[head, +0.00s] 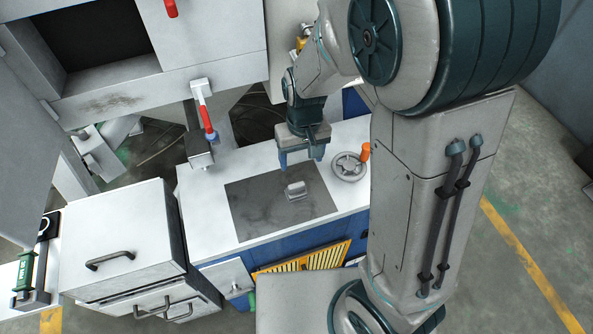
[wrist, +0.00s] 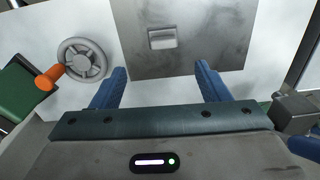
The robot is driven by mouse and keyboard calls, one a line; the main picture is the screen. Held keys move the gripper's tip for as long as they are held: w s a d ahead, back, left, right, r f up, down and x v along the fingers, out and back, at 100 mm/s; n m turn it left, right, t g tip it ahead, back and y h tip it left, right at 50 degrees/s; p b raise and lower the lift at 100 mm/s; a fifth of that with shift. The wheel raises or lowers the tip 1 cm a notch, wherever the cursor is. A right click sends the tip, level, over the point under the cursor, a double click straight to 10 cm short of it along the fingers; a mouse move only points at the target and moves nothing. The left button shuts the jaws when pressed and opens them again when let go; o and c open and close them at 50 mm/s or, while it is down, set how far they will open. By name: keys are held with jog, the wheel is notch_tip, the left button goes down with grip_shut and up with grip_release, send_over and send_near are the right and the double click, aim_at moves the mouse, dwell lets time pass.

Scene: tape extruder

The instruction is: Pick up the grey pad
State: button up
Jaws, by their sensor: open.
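A small light grey piece with a raised edge, likely the grey pad (head: 296,190), lies on a dark grey square plate (head: 258,213) set on the white worktop. I cannot tell whether it is loose or fixed to the plate. In the wrist view the piece (wrist: 162,38) is ahead of my gripper (wrist: 161,72), roughly centred between the two blue fingers. My gripper (head: 301,157) is open and empty, above the worktop and just behind the piece in the head view. The fingers do not touch the piece.
A grey handwheel (head: 348,167) with an orange knob (head: 365,151) stands on the worktop right of the plate. A red-handled lever (head: 208,120) is at the back left. A white drawer cabinet (head: 118,235) stands left. The plate around the piece is clear.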

aim_at(297, 184)
jog(key=f, duration=0.6)
jog(key=a+f, duration=0.1)
jog(key=f, duration=0.2)
jog(key=shift+w+f, duration=0.1)
jog(key=shift+w, duration=0.25)
jog(key=shift+w+f+p, duration=0.15)
jog(key=shift+f+p, duration=0.55)
jog(key=shift+f, duration=1.85)
jog(key=c, duration=1.1)
